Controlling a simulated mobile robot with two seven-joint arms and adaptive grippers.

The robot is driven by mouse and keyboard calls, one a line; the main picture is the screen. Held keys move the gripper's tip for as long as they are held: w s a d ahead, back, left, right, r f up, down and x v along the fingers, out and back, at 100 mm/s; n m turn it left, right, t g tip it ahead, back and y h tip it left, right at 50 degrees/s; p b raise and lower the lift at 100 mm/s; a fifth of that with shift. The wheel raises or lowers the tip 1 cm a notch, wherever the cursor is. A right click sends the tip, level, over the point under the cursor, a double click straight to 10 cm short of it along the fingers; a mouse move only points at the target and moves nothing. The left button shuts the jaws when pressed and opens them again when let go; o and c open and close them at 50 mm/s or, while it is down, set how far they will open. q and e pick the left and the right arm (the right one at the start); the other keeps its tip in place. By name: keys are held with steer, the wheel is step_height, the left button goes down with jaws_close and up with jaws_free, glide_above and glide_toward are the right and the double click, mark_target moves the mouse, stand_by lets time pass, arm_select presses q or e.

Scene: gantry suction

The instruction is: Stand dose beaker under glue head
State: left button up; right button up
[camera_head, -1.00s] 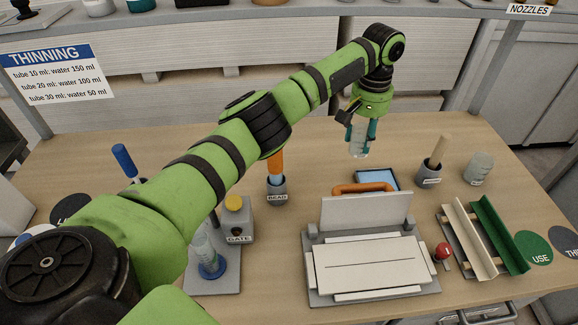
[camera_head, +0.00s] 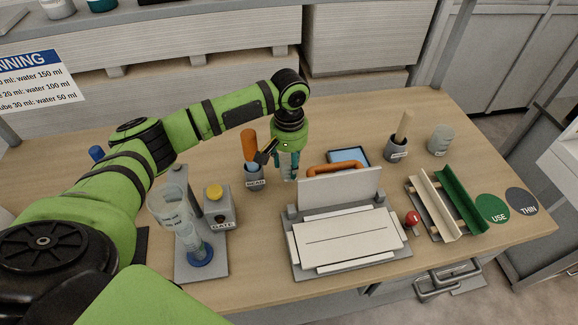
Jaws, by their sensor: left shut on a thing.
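My left gripper (camera_head: 288,163) points down near the middle of the table, shut on a clear glass beaker (camera_head: 290,173), mostly hidden by the fingers. I cannot tell whether its bottom touches the table. At the left, a grey stand (camera_head: 222,262) carries a clear funnel-like glue head (camera_head: 170,207) with a label. Below it a clear cylinder (camera_head: 194,240) with a blue foot stands on the stand's base plate. A grey GATE box (camera_head: 219,214) with a yellow button is beside it. My right gripper is out of view.
A BEAD cup (camera_head: 255,178) with an orange-handled tool stands just left of the gripper. A grey press (camera_head: 345,243) with an orange handle is in front. A tablet (camera_head: 348,157), a brush cup (camera_head: 396,150), another clear beaker (camera_head: 440,140) and a green-and-cream rack (camera_head: 447,205) are right.

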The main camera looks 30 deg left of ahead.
mark_target(289, 171)
arm_select(q)
steer(key=shift+f+p, duration=0.35)
steer(key=shift+f, duration=1.4)
steer(key=shift+f, duration=0.1)
steer(key=o, duration=1.2)
